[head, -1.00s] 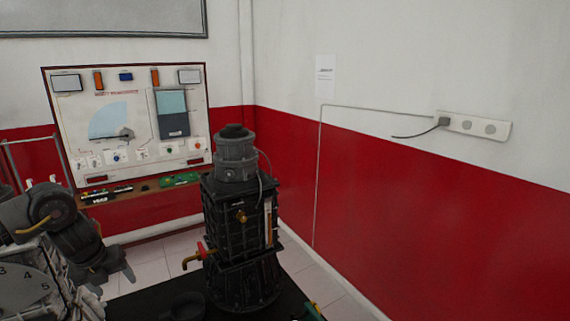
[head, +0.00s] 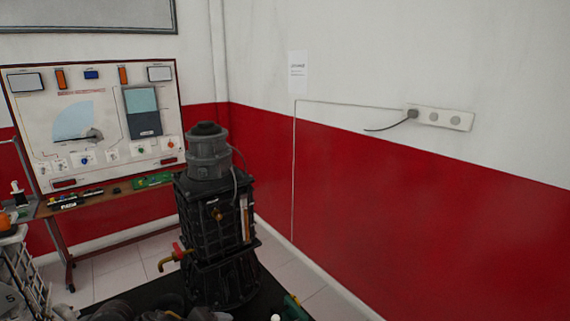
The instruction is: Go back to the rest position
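Neither gripper can be made out. Dark grey rounded shapes along the bottom edge, left of centre, look like part of my arm, but they are cut off and no fingers show. My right arm is not seen. The black engine trainer (head: 215,235) with a grey cylindrical top (head: 208,155) stands upright near the middle, with a red and brass tap (head: 176,256) on its left side. No gripper is seen touching it.
A white instrument board (head: 100,115) stands on a wooden bench (head: 110,198) at the back left. A pale machine (head: 20,285) is cut off at the lower left. A green part (head: 293,308) lies at the bottom. A socket strip (head: 440,118) is on the right wall.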

